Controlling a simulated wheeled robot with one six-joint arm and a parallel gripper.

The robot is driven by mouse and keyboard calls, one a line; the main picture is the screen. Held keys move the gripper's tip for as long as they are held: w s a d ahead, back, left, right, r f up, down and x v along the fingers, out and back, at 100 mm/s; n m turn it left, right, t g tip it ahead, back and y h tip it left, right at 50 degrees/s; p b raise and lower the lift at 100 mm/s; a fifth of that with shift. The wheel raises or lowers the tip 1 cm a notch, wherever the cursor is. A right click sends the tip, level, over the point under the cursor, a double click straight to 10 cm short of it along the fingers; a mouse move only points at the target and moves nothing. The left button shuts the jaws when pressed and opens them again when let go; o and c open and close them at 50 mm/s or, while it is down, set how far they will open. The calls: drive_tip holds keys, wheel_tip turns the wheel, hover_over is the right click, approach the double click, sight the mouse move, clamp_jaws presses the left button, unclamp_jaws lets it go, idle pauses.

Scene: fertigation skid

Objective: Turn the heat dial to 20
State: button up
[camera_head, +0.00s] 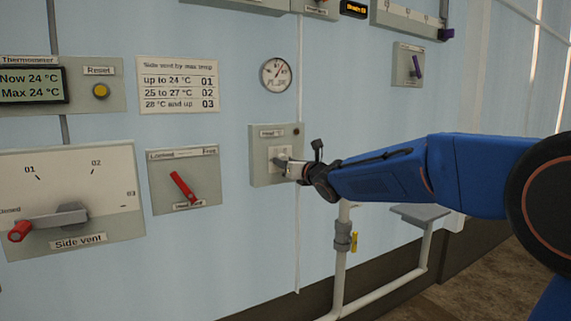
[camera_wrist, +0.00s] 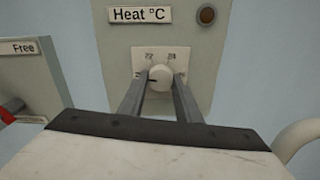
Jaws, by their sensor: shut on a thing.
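The heat dial (camera_wrist: 161,77) is a round pale knob with a dark pointer mark, on a white scale plate under the label "Heat °C" (camera_wrist: 139,14). The marks 22 and 24 show above it; lower marks are hidden by the fingers. The pointer points left, below the 22. My gripper (camera_wrist: 161,85) is shut on the dial, one finger on each side. In the head view, my gripper (camera_head: 290,168) reaches the grey heat box (camera_head: 262,170) from the right and covers part of the dial.
Left of the heat box is a panel with a red lever (camera_head: 183,187) marked Locked and Free. Further left is the side vent panel (camera_head: 115,170) with its red-ended handle. A gauge (camera_head: 276,75) is above, and white pipes (camera_head: 338,275) run below my arm.

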drive_tip(key=shift+f+n, duration=0.15)
drive_tip(key=shift+n, duration=0.55)
drive_tip(key=o, duration=1.1)
drive_tip(key=shift+c, duration=0.2)
drive_tip(key=v, duration=1.7)
drive_tip(key=shift+d, duration=0.2)
drive_tip(key=shift+s, duration=0.15)
